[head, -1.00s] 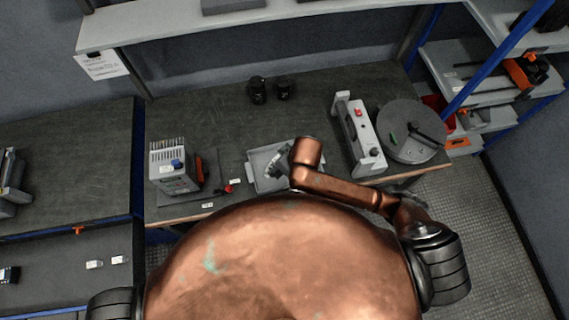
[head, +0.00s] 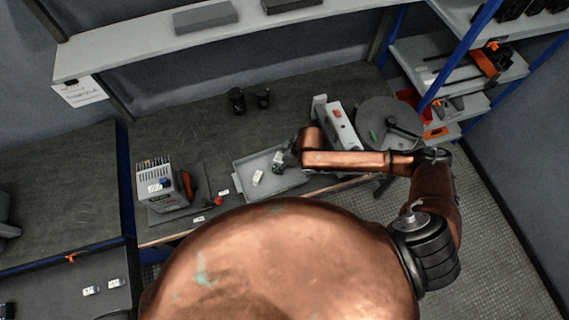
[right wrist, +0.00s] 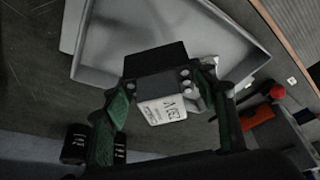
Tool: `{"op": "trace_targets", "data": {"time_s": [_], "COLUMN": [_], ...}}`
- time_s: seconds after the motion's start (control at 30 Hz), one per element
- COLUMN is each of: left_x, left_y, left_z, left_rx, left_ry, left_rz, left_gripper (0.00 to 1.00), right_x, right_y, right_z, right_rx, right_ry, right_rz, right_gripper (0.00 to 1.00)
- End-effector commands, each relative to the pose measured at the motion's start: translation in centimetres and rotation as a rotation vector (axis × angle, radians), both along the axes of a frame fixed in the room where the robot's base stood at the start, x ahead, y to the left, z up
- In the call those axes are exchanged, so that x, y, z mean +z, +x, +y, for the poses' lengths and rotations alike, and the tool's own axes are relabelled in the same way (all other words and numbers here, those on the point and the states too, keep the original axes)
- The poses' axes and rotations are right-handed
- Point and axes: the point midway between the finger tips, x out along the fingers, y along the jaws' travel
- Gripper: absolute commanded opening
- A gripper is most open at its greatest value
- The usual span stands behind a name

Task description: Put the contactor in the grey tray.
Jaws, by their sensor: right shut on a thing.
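My right gripper (right wrist: 170,115) is shut on the contactor (right wrist: 163,110), a small dark block with a white printed label between the green finger pads. In the head view my right gripper (head: 284,159) is over the far right part of the grey tray (head: 242,188), with a pale part of the held piece (head: 278,157) showing at its tip. The tray also shows behind the contactor in the wrist view (right wrist: 95,75). I cannot tell whether the contactor touches the tray. A small white piece (head: 257,179) lies inside the tray. My left gripper is not in view.
A grey device with terminals (head: 160,185) stands left of the tray, near a red-tipped tool (head: 216,201). A panel with a red switch (head: 337,122) and a round turntable (head: 388,118) are to the right. Two black cylinders (head: 237,100) stand behind. The bench between is mostly clear.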

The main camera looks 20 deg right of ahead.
Motion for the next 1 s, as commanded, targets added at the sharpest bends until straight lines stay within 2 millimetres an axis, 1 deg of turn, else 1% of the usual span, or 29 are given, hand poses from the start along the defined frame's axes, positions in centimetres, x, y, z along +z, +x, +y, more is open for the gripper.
{"op": "trace_targets", "data": {"time_s": [0.1, 0.27, 0.33, 0.4, 0.5, 0.93, 0.97, 1.0], "left_x": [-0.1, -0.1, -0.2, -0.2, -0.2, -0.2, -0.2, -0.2], "left_y": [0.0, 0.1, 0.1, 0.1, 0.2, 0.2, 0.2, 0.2], "left_z": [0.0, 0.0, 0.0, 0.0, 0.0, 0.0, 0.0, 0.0], "left_rx": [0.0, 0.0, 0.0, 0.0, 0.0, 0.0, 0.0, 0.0], "left_ry": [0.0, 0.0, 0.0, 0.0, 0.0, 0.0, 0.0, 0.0], "left_rz": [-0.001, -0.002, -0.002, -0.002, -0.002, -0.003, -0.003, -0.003], "left_gripper": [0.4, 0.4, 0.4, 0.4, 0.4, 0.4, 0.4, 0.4], "right_x": [-1.0, -1.9, -2.8, -3.9, -5.0, -5.7, -5.7, -5.7], "right_y": [0.7, 1.2, 1.4, 1.3, 1.3, 1.3, 1.3, 1.3], "right_z": [-0.7, -1.3, -1.7, -1.5, -1.5, -1.5, -1.6, -1.6], "right_rx": [0.001, 0.001, 0.0, 0.001, 0.001, 0.001, 0.001, 0.001], "right_ry": [0.002, 0.0, -0.001, 0.001, 0.001, 0.0, -0.001, -0.001], "right_rz": [-0.003, -0.003, -0.002, -0.001, -0.002, -0.003, -0.001, -0.001], "right_gripper": [0.17, 0.17, 0.17, 0.17, 0.17, 0.17, 0.54, 0.57]}}
